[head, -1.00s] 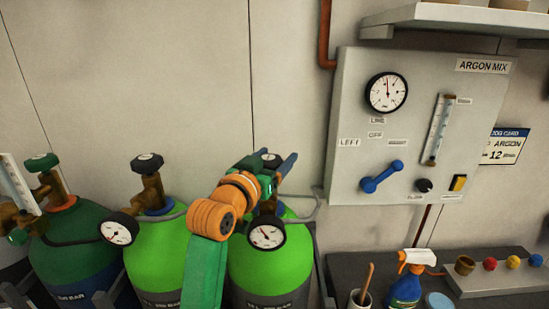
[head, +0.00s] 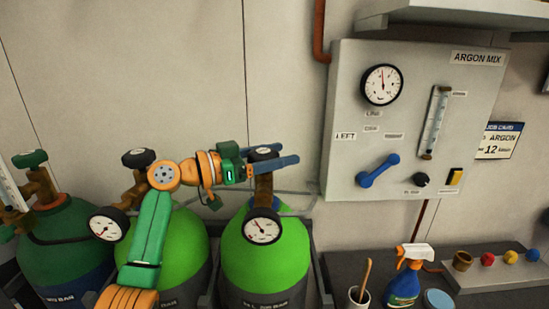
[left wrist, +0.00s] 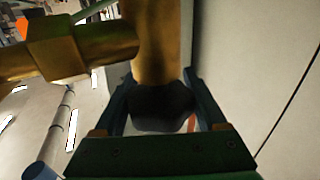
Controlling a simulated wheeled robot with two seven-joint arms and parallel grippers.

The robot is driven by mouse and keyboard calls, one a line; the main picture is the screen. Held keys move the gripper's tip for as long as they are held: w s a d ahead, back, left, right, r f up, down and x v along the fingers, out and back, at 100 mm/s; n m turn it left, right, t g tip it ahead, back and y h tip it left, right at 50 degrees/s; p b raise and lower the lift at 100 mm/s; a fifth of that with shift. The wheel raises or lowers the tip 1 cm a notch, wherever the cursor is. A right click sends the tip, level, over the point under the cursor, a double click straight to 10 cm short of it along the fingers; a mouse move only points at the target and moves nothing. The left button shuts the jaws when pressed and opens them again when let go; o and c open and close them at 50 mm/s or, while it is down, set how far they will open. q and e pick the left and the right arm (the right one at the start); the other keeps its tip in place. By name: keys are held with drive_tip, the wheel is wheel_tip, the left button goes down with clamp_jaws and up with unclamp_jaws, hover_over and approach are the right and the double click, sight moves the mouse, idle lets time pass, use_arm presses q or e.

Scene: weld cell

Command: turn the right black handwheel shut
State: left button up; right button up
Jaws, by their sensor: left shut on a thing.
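The right black handwheel (head: 264,152) sits on top of the brass valve of the right bright-green cylinder (head: 264,255). My left gripper (head: 288,153) reaches it from the left, its blue fingers level and on either side of the wheel. It is shut on the handwheel. In the left wrist view the dark wheel (left wrist: 162,108) lies between the two fingers, with the brass valve body (left wrist: 158,45) beyond it. A second black handwheel (head: 138,157) is on the middle cylinder, partly behind my arm. My right gripper is not in view.
A round gauge (head: 262,227) sits in front of the right valve. A grey panel (head: 345,100) with a blue lever (head: 378,171) is to the right. A spray bottle (head: 405,278) stands on the bench. A darker green cylinder (head: 65,240) stands at the left.

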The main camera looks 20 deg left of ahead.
use_arm(q)
drive_tip(key=shift+s+d+r+m+g+h+p, duration=0.1)
drive_tip(key=shift+s+m+g+h+p, duration=0.1)
drive_tip(key=shift+m+g+h, duration=0.45)
drive_tip(key=shift+s+d+m+g+h+p, duration=0.1)
drive_tip(key=shift+m+g+h+p, duration=0.1)
drive_tip(key=shift+m+g+h, duration=0.4)
drive_tip(key=shift+g, duration=0.25)
drive_tip(key=o, duration=1.3)
drive_tip(key=shift+d, duration=0.1)
drive_tip(key=s+d+r+b, duration=0.1)
drive_tip(key=s+r+b, duration=0.1)
drive_tip(key=s+r, duration=0.2)
drive_tip(key=s+d+r+b, duration=0.1)
drive_tip(key=s+r+b, duration=0.2)
drive_tip(key=s+r, duration=0.1)
drive_tip(key=s+d+r+b, duration=0.1)
drive_tip(key=s+r+b, duration=0.2)
drive_tip(key=s+r, duration=0.1)
drive_tip(key=shift+s+r, duration=0.4)
drive_tip(key=shift+s, duration=0.4)
